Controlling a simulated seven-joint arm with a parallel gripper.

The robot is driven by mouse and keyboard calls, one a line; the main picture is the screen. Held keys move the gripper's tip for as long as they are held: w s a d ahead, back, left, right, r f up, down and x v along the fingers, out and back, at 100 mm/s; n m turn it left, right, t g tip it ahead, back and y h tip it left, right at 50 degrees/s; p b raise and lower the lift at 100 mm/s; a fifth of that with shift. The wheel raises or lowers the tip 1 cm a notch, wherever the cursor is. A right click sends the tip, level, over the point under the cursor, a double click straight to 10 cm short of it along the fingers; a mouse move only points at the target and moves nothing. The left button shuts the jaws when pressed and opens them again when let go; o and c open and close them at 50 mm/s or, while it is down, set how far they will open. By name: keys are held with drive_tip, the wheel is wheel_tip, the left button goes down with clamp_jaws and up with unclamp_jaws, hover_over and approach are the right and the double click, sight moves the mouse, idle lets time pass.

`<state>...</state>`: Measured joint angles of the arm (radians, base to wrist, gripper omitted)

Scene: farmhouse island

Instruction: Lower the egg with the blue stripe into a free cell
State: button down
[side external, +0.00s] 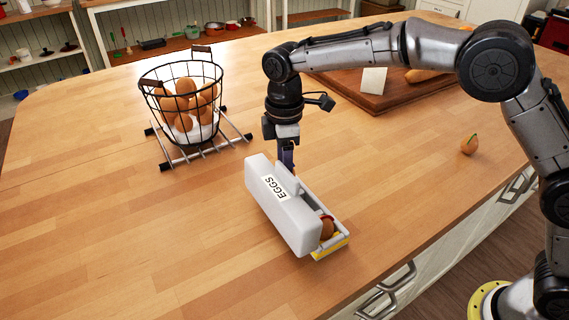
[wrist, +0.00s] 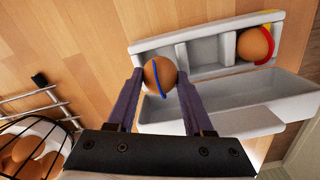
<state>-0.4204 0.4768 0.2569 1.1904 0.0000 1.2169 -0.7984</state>
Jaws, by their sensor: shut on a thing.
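My gripper (wrist: 160,82) is shut on the brown egg with the blue stripe (wrist: 155,70); a finger is on each side of it. In the side view my gripper (side external: 287,160) points down behind the carton's raised lid (side external: 285,205), which hides the held egg. In the wrist view the egg overlaps the left end of the pale egg carton (wrist: 222,52); its height over the cell is hard to tell. The middle cell (wrist: 201,50) looks empty. The right-end cell holds an egg with a red stripe (wrist: 254,45), also seen in the side view (side external: 327,228).
A wire basket of brown eggs (side external: 190,100) stands on a metal rack (side external: 200,150) at the left. A wooden board (side external: 400,95) is at the back. A small orange-brown object with a green mark (side external: 468,145) lies at the right.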

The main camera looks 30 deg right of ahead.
drive_tip(key=shift+f, duration=1.1)
idle(0.5)
drive_tip(key=shift+c, duration=1.1)
unclamp_jaws()
